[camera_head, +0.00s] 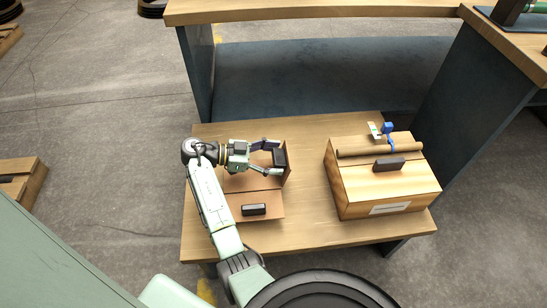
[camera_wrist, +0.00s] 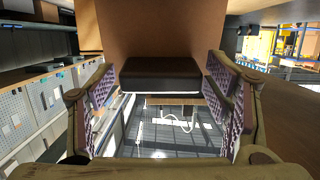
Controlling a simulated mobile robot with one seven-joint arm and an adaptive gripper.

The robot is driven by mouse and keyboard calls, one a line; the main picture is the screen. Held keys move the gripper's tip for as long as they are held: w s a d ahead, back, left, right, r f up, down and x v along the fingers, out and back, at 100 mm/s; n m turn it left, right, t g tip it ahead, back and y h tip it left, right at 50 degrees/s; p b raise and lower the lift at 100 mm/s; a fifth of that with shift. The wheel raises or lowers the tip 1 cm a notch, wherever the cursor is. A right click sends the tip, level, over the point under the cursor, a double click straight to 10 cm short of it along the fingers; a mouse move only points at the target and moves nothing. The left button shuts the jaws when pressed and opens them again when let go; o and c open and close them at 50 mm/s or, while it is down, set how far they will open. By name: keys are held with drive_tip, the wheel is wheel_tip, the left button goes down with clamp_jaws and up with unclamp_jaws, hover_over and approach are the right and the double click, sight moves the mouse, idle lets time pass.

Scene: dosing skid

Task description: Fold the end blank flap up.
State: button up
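A brown folded blank (camera_head: 262,184) sits on the left part of a low wooden table. One dark grip block (camera_head: 254,209) is on its front panel. A second dark block (camera_head: 279,158) is at its right end, on a panel I take to be the end flap; the flap's exact angle is hard to tell. My gripper (camera_head: 273,158) is open around this second block. In the wrist view the dark block (camera_wrist: 160,75) lies between the spread fingers (camera_wrist: 162,90), with a gap on each side. A brown panel (camera_wrist: 150,28) rises behind it.
A wooden box (camera_head: 385,185) with a label, a dark handle and a brown roll (camera_head: 380,149) stands to the right on the table (camera_head: 310,225). A blue piece (camera_head: 388,128) is behind the roll. Bare table lies between the blank and the box. Shelving stands behind.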

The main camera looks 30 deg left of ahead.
drive_tip(key=shift+o, duration=0.4)
drive_tip(key=v, duration=1.2)
drive_tip(key=shift+c, duration=0.3)
